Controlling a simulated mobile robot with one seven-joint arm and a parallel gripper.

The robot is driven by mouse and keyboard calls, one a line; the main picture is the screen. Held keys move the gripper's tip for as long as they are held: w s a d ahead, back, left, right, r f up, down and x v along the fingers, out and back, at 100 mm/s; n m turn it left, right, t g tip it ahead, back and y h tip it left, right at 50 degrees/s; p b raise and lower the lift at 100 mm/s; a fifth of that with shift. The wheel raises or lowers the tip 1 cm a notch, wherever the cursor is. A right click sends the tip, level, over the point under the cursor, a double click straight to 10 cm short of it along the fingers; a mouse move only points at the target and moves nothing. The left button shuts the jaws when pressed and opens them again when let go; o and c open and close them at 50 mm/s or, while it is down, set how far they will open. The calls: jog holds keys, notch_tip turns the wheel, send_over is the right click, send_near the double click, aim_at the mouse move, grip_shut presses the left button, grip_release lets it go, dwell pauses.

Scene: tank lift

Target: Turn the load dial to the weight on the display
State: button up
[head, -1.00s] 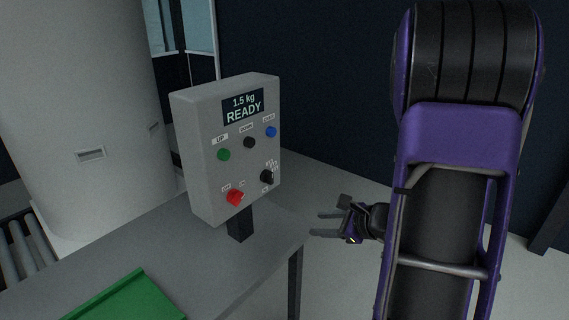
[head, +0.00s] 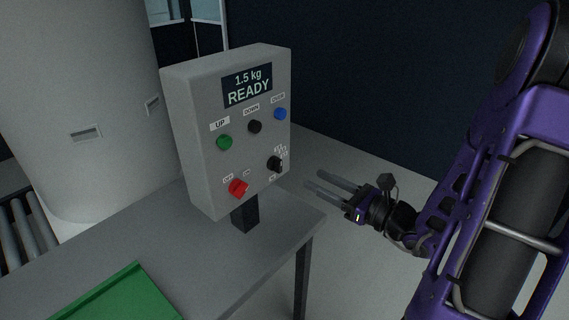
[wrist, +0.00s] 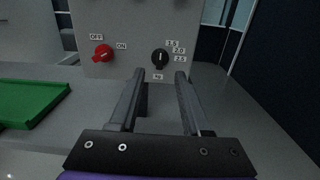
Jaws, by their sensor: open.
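The grey control box (head: 205,130) stands on a short black post on the table. Its display (head: 247,85) reads "1.5 kg READY". The black load dial (head: 274,163) is at the lower right of the box face. In the wrist view the dial (wrist: 160,58) has a pale pointer mark that looks roughly vertical, with labels 1.5, 2.0 and 2.5 to its right and "kg" below. My gripper (head: 312,186) is open and empty, to the right of the box and apart from the dial. In the wrist view its fingers (wrist: 160,77) point toward the box, just below the dial.
A red OFF/ON switch (head: 238,187) sits left of the dial. Green UP (head: 224,142), black DOWN (head: 254,127) and blue (head: 280,114) buttons are above. A green tray (head: 120,300) lies on the grey table (head: 190,245). A large pale tank (head: 75,90) stands behind at left.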

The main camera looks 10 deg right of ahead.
aim_at(281, 161)
jog(key=x, duration=1.1)
jog(key=shift+b, duration=0.35)
jog(key=shift+d, duration=0.1)
grip_shut()
